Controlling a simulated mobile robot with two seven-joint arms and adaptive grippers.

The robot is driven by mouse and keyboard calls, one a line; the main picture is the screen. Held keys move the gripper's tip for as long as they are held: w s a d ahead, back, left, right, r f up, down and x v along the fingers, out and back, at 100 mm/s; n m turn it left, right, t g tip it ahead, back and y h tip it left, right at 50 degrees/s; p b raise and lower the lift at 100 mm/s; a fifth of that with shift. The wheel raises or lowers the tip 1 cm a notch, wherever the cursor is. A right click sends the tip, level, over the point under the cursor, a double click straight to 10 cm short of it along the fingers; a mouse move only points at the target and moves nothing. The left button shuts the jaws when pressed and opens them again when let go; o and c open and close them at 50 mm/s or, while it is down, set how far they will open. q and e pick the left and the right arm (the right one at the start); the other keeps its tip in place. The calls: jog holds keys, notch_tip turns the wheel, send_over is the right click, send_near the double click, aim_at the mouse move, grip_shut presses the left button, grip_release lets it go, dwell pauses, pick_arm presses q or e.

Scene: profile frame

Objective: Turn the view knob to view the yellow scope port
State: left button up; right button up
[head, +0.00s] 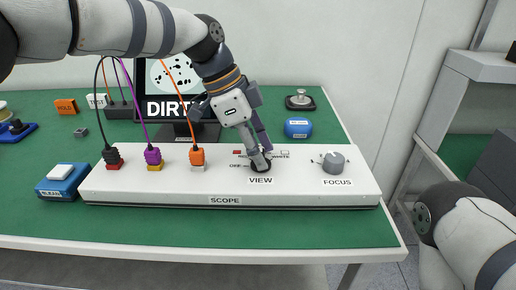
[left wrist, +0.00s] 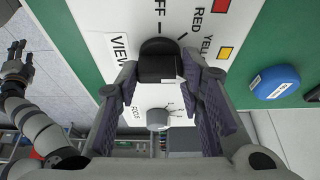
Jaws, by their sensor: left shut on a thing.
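The black view knob (head: 261,167) sits on the white scope panel (head: 120,187) above the VIEW label. In the left wrist view the knob (left wrist: 158,60) lies between my fingertips, near the OFF, RED and YELLOW marks; its pointer direction is unclear. My left gripper (head: 260,158) reaches down onto the knob and is shut on it. The yellow scope port (head: 154,168) has a purple plug (head: 152,155) in it. The monitor (head: 150,75) shows dark spots in a white circle and the partly covered word DIRTY. My right gripper (left wrist: 18,58) shows small in the left wrist view, fingers apart, empty.
A black plug (head: 111,156) and an orange plug (head: 197,156) stand in the neighbouring ports, with cables rising. The grey focus knob (head: 333,162) is right of the view knob. A blue case (head: 298,128) sits behind. The green mat in front is clear.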

pick_arm(q)
jog(key=o, duration=1.2)
jog(key=shift+f, duration=0.1)
jog(key=shift+c, duration=0.2)
jog(key=v, duration=1.2)
